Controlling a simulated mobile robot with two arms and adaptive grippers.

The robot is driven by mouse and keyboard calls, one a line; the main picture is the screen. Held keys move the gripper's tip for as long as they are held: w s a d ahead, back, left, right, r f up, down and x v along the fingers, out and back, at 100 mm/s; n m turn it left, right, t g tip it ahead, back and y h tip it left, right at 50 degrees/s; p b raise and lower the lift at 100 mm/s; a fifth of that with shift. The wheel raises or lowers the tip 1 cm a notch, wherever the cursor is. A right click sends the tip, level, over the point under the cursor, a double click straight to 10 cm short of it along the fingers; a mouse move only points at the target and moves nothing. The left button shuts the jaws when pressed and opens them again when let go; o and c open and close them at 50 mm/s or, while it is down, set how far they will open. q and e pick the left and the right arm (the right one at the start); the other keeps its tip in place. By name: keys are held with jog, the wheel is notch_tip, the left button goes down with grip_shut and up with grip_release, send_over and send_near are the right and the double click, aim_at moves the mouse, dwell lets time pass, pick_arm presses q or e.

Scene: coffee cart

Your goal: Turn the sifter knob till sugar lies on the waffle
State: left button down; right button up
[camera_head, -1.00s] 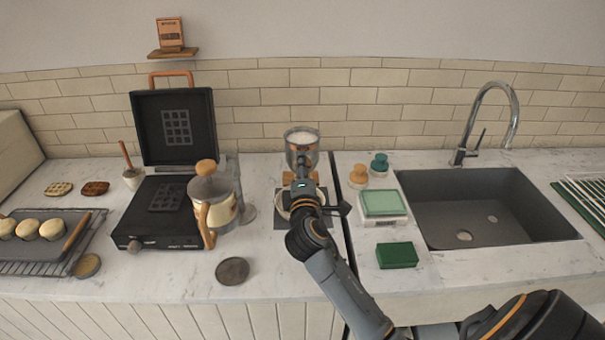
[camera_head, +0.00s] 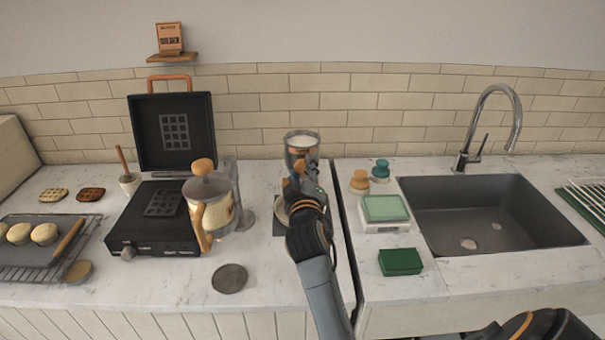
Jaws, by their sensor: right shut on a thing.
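The sifter (camera_head: 301,139) is a clear cylinder with white sugar in its top, standing at the back middle of the counter. My right gripper (camera_head: 303,172) is at the front of the sifter, shut on what appears to be its knob, which the gripper hides. A pale plate (camera_head: 283,214) shows partly below the sifter, left of my right arm. My arm covers most of it, so I cannot see a waffle or any sugar on it. My left gripper is out of view.
Right are a small scale with a green top (camera_head: 385,210), a green sponge (camera_head: 400,262) and a sink (camera_head: 490,215). A dark disc (camera_head: 230,279) lies at the front.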

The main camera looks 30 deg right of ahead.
jog(key=shift+m, duration=0.6)
jog(key=o, duration=1.2)
jog(key=shift+c, duration=0.2)
notch_tip(320, 180, up, 10)
jog(key=shift+f, duration=0.2)
